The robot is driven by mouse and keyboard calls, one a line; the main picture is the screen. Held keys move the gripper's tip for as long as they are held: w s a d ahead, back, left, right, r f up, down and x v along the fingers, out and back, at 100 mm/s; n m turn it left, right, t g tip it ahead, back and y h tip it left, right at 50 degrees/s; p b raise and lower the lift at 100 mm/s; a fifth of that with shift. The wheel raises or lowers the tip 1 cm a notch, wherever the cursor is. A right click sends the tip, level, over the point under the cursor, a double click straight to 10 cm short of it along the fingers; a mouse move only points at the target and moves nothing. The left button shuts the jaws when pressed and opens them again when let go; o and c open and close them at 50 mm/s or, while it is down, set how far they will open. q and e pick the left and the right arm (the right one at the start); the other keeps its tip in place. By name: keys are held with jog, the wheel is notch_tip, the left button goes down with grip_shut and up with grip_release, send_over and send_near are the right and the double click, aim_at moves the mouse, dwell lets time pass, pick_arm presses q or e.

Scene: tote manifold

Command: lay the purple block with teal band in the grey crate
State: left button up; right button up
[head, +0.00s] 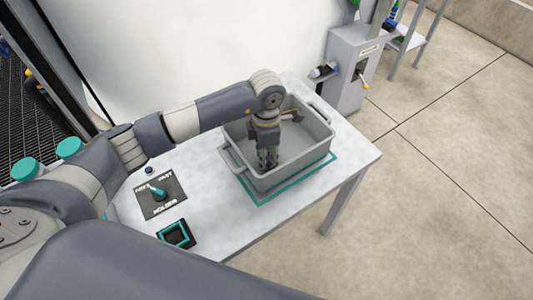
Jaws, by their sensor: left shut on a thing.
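The grey crate (289,179) stands on the white table inside a teal outline. My left gripper (268,163) points down inside the crate, near its left part. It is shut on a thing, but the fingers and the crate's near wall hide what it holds. The purple block with teal band cannot be made out anywhere in the view. Whether the held thing touches the crate floor cannot be told. My right gripper is not in view.
A black panel with a teal handle (158,193) and a dark square holder with a teal border (176,234) are on the table (214,207) left of the crate. A grey machine (352,68) stands beyond the table's far right corner.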

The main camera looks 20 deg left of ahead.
pick_arm(q)
jog(key=o, duration=1.1)
jog(key=shift+o, duration=0.2)
jog(key=shift+r+p, duration=0.3)
notch_tip(320, 180, up, 12)
jog(key=b, duration=0.2)
jog(key=shift+f, duration=0.2)
